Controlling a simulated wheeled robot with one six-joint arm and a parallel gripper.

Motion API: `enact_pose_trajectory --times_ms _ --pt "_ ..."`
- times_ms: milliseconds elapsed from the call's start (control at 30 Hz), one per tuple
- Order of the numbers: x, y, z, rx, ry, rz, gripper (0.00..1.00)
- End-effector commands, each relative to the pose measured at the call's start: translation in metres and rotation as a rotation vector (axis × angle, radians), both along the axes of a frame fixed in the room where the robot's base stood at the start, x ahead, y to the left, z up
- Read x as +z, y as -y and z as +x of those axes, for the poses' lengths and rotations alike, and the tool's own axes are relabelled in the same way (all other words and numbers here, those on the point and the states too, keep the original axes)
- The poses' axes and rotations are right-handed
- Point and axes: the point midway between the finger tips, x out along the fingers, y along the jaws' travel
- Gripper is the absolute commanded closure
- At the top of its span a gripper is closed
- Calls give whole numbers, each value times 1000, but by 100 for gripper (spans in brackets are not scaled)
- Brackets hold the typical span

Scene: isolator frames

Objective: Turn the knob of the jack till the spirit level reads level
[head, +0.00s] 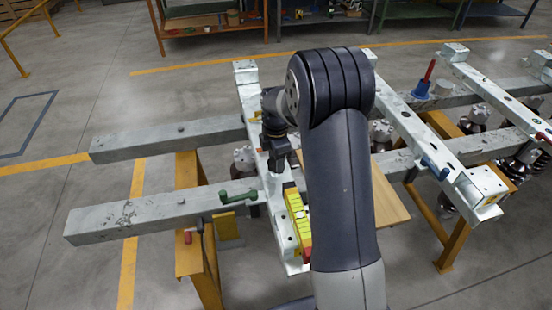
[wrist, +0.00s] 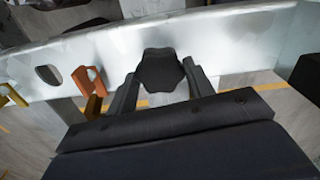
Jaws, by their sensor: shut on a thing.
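The jack's dark lobed knob (wrist: 160,70) sits between the two fingers of my gripper (wrist: 160,84) in the wrist view. The fingers are shut on it from both sides. In the head view my gripper (head: 276,168) points down at the white crossbeam, and the knob is hidden there behind it. The rest of the jack is hidden or cannot be made out. The yellow spirit level (head: 295,211) lies along the near part of the white crossbeam, just nearer than my gripper. Its bubble is too small to read.
Two long grey beams (head: 125,218) rest on yellow stands (head: 188,172). A green handle (head: 238,197) lies on the near beam. A blue tool with a red handle (head: 422,86) stands at the right. An orange bracket (wrist: 89,83) is left of the knob.

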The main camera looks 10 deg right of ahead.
Motion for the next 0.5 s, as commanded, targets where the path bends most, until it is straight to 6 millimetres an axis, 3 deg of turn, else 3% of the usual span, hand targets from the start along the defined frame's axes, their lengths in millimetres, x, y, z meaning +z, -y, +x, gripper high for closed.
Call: enact_pose_trajectory --times_ms 500 --pt "6 0 4 127 16 -1 73"
